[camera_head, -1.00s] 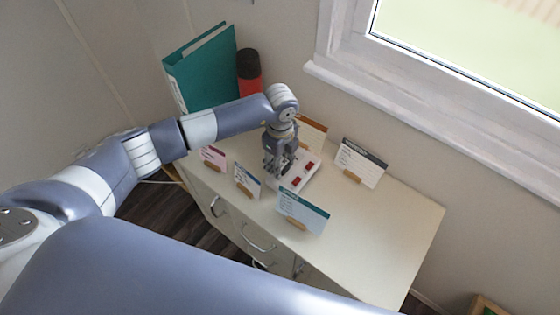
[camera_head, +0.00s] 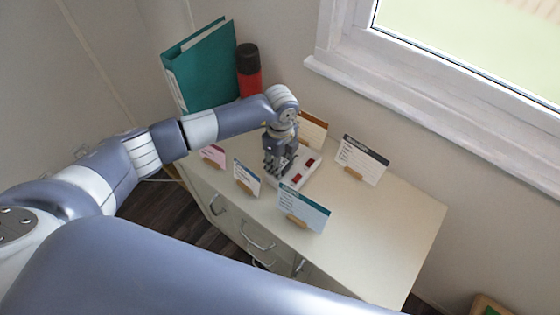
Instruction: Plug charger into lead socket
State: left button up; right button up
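A white extension lead socket block (camera_head: 298,178) with red switches lies on the cream cabinet top (camera_head: 372,235). My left gripper (camera_head: 274,170) points down over the left end of the block, at or just above it. Its fingers and arm hide that part of the block. No charger can be made out; anything between the fingers is too small and dark to tell. My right gripper is not in view.
Cards in wooden stands surround the block: a teal-edged one (camera_head: 303,208) in front, a dark-edged one (camera_head: 361,158) at right, others left and behind. A teal binder (camera_head: 205,70) and a red bottle with black cap (camera_head: 249,72) stand at the back. The cabinet's right side is clear.

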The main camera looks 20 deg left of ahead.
pick_arm(q)
jog(key=shift+s+f+b, duration=0.3)
jog(key=shift+s+f, duration=0.05)
jog(key=shift+f, duration=0.15)
jog(key=o, duration=1.1)
jog(key=shift+o, duration=0.2)
jog(key=shift+w+f, duration=0.15)
notch_tip(320, 180, up, 12)
jog(key=shift+w+r, duration=0.15)
jog(key=shift+r, duration=0.1)
